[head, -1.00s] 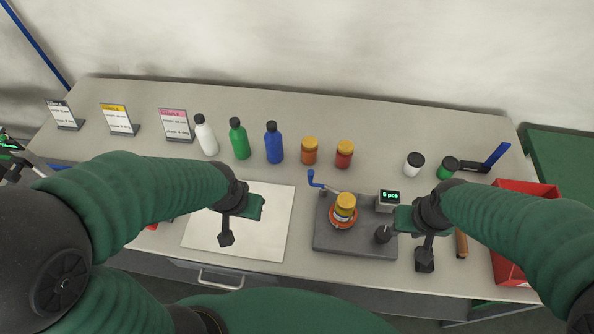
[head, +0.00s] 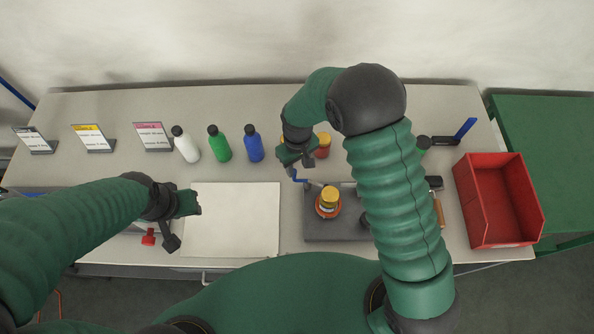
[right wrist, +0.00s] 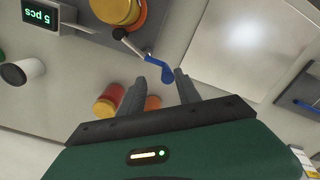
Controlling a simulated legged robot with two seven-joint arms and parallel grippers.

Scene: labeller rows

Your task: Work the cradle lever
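The cradle is a grey plate (head: 318,228) at the right middle of the table. A jar with a yellow lid (head: 329,194) sits upright in its orange ring (head: 327,210). The blue-handled lever (head: 297,177) sticks out at the cradle's back left; its blue grip (right wrist: 166,74) shows in the right wrist view. My right gripper (head: 297,159) is just behind the lever. In the right wrist view its fingers (right wrist: 160,76) are apart, with the blue grip between their tips; no contact can be made out. My left gripper (head: 196,203) is over the white mat's left edge, its fingers unclear.
Orange and red jars (right wrist: 108,100) stand close by my right fingers. White, green and blue bottles (head: 254,146) stand further left. A display (right wrist: 42,15) reads 5 pcs. A red bin (head: 470,200) is at the right. The white mat (head: 236,220) is bare.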

